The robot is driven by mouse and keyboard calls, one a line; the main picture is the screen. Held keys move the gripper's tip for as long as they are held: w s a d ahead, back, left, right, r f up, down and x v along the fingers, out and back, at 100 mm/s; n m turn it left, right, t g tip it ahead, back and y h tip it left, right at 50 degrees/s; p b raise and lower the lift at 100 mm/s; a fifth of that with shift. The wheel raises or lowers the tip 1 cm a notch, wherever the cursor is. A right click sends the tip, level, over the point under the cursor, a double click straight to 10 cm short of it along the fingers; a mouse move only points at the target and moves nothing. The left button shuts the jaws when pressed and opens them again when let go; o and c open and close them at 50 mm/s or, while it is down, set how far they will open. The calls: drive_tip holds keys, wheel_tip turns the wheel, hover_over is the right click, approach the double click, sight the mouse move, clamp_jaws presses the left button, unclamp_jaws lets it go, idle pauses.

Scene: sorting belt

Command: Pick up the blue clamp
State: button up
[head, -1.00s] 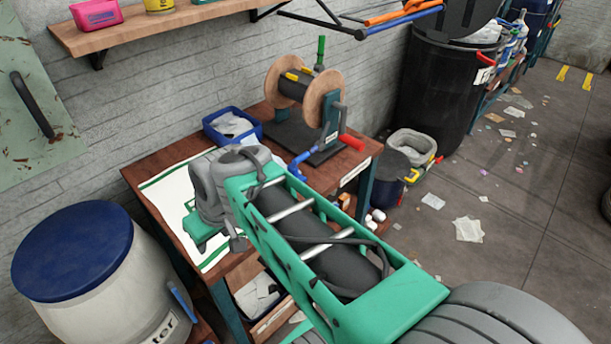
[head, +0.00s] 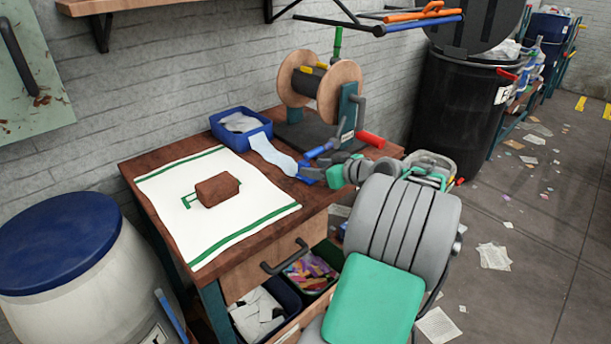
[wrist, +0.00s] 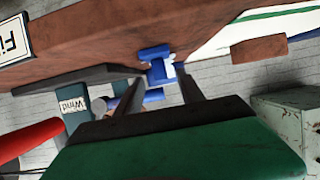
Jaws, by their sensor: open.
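The blue clamp (head: 312,173) sits at the right part of the wooden workbench's front edge, partly hidden by my gripper (head: 328,166). In the wrist view the clamp (wrist: 157,66) shows just beyond and between the fingertips of my open gripper (wrist: 161,80). Its blue bar stands out near the bench edge. I cannot tell whether the fingers touch it.
A cable reel (head: 320,85) on a dark base with a red handle (head: 369,139) stands close behind the clamp. A blue bin (head: 241,145) and a white towel (head: 255,215) with a brown block (head: 217,190) are to the left. A drawer handle (head: 283,257) juts out below.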

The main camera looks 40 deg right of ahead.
drive_tip(key=shift+x, duration=1.15)
drive_tip(key=shift+c, duration=0.5)
clamp_jaws()
